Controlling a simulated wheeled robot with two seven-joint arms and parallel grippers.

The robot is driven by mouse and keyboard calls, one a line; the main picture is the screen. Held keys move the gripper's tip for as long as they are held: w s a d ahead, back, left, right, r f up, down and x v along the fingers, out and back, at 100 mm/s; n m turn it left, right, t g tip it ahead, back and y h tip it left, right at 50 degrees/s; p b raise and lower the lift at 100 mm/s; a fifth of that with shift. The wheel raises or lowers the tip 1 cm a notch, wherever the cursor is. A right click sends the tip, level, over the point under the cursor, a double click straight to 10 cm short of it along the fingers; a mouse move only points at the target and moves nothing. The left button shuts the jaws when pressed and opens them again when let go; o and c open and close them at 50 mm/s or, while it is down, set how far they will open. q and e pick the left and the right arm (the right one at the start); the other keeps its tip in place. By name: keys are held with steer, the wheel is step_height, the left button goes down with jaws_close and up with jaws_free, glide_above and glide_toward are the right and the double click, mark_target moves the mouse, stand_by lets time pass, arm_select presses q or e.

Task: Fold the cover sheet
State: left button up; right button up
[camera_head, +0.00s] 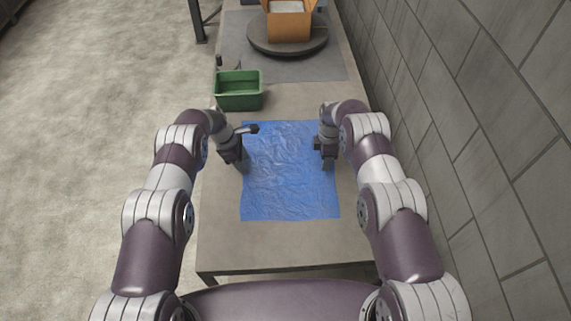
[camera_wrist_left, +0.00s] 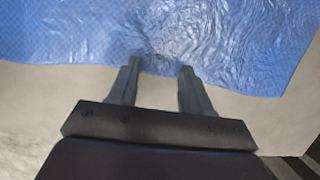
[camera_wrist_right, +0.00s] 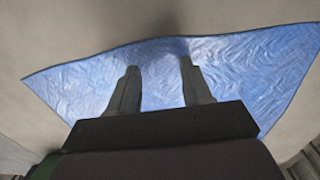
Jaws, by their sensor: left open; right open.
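The blue, crinkled cover sheet (camera_head: 287,175) lies flat and spread out on the table. My left gripper (camera_head: 240,160) is over the sheet's left edge. In the left wrist view its two fingers (camera_wrist_left: 158,68) are apart, with the tips at the sheet's edge (camera_wrist_left: 215,45) and nothing clearly between them. My right gripper (camera_head: 318,152) is at the sheet's right edge. In the right wrist view its fingers (camera_wrist_right: 160,65) are apart over the sheet (camera_wrist_right: 230,70), pointing at an edge. Whether either pair of fingertips touches the sheet I cannot tell.
A green bin (camera_head: 239,92) stands on the table beyond the sheet's left corner. Farther back, a cardboard box (camera_head: 289,24) sits on a round dark turntable (camera_head: 262,48). A tiled wall (camera_head: 480,130) runs close along the right side. The table (camera_head: 285,248) is bare in front of the sheet.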

arm_select(q)
steer(key=shift+w+d+f, duration=0.15)
steer(key=shift+w, duration=0.05)
arm_select(e)
steer(key=shift+w+d+f, duration=0.15)
steer(key=shift+w+f, duration=0.05)
steer(key=shift+f, duration=0.05)
arm_select(q)
steer(key=shift+w+d+f, duration=0.1)
steer(key=shift+w, duration=0.05)
steer(key=shift+c, duration=0.5)
arm_select(e)
steer(key=shift+w+d+f, duration=0.1)
steer(key=shift+c, duration=0.5)
arm_select(q)
steer(key=shift+s, duration=0.2)
steer(key=c, duration=0.8)
arm_select(e)
steer(key=shift+r, duration=0.2)
steer(key=c, duration=0.8)
arm_select(q)
jaws_close()
arm_select(e)
jaws_close()
arm_select(q)
steer(key=shift+w, duration=0.1)
arm_select(e)
steer(key=shift+f, duration=0.1)
